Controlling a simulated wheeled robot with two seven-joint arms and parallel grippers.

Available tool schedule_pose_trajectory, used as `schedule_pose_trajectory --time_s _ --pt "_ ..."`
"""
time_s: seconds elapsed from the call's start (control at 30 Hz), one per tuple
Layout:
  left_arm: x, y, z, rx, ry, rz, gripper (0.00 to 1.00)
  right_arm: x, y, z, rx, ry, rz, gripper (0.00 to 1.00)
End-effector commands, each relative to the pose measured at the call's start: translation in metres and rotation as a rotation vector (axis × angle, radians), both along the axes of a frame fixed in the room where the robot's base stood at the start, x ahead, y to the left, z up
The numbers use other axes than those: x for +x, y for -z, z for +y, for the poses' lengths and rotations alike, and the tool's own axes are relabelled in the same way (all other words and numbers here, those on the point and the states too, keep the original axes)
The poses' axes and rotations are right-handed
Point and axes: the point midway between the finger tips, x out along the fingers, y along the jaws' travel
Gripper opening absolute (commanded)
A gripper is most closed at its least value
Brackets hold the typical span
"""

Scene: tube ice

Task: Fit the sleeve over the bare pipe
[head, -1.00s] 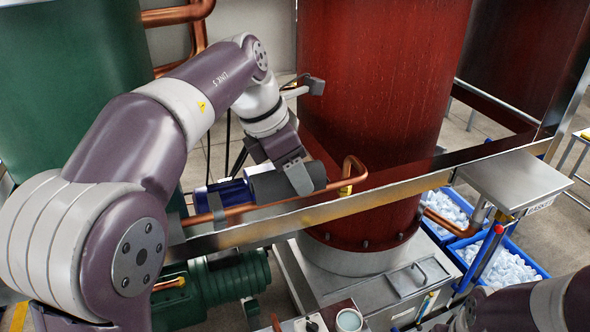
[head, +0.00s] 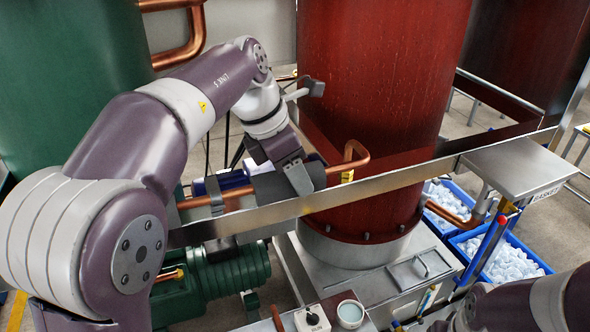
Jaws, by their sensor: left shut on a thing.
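The sleeve (head: 268,188) is a dark grey tube, partly hidden by my left gripper. My left gripper (head: 299,180) is shut on it. The bare pipe (head: 229,193) is a copper tube running along the metal rail, with a bend (head: 356,153) in front of the red tank. The sleeve lies in line with the pipe and hides its middle stretch; copper shows on both sides of it. I cannot tell whether the sleeve fully wraps the pipe. My right gripper is out of view; only part of that arm shows at lower right.
The metal rail (head: 390,182) runs just in front of the pipe. The red tank (head: 380,80) stands behind it and a green tank (head: 70,80) stands at left. A steel shelf (head: 515,168) and blue crates (head: 535,262) of ice are at right. A green motor (head: 225,275) sits below.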

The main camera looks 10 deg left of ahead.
Motion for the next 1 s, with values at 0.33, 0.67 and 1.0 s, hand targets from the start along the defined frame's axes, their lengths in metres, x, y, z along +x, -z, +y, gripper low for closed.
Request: schedule_pose_trajectory --time_s 0.33,0.67,1.0 --pt "0.0 -0.001 0.0 0.0 0.0 0.0 0.76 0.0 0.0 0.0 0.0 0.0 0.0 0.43" --pt "-0.002 -0.013 0.004 0.0 -0.001 -0.003 0.76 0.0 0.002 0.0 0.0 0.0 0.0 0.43" --pt "-0.02 -0.094 0.032 0.0 -0.002 -0.003 0.76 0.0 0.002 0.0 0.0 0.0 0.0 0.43"
